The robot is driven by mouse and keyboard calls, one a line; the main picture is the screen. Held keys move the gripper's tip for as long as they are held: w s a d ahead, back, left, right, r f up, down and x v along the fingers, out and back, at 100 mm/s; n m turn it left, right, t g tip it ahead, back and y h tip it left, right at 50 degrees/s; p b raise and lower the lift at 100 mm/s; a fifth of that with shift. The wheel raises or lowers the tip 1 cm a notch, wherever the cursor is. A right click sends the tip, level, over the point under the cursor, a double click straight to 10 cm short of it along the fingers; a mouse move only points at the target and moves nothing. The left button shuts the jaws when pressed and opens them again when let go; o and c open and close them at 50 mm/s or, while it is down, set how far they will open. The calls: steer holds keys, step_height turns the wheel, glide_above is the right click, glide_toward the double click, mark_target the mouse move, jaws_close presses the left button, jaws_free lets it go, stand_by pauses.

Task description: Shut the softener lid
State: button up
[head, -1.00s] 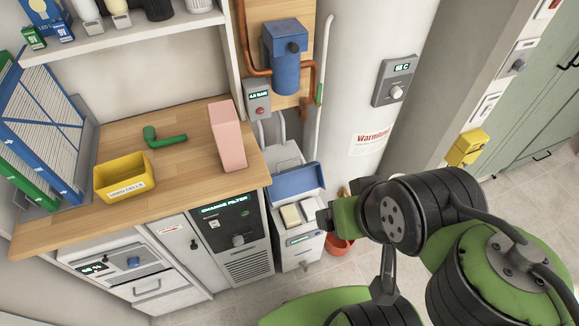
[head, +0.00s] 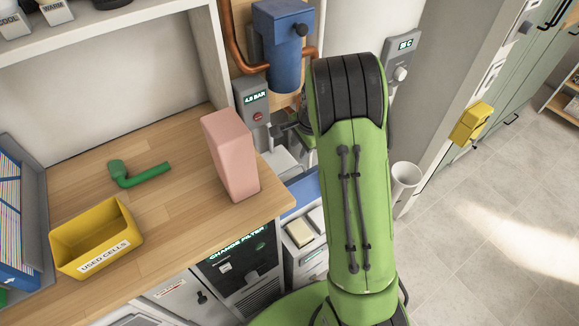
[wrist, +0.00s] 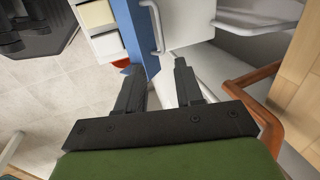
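The softener is a white cabinet (head: 313,262) with a blue band (head: 298,195), partly hidden behind my arm in the head view. The fingers point at the blue and white parts; contact is unclear. The head view mostly hides my gripper.
A pink box (head: 230,155) stands at the counter's right end, left of my arm. A yellow bin (head: 97,238) and green pipe piece (head: 140,178) lie on the counter.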

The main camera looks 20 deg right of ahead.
steer(key=b+x, duration=0.3)
steer(key=x, duration=1)
steer(key=shift+a+f+b, duration=0.1)
steer(key=shift+b, duration=0.2)
jaws_close()
stand_by(0.5)
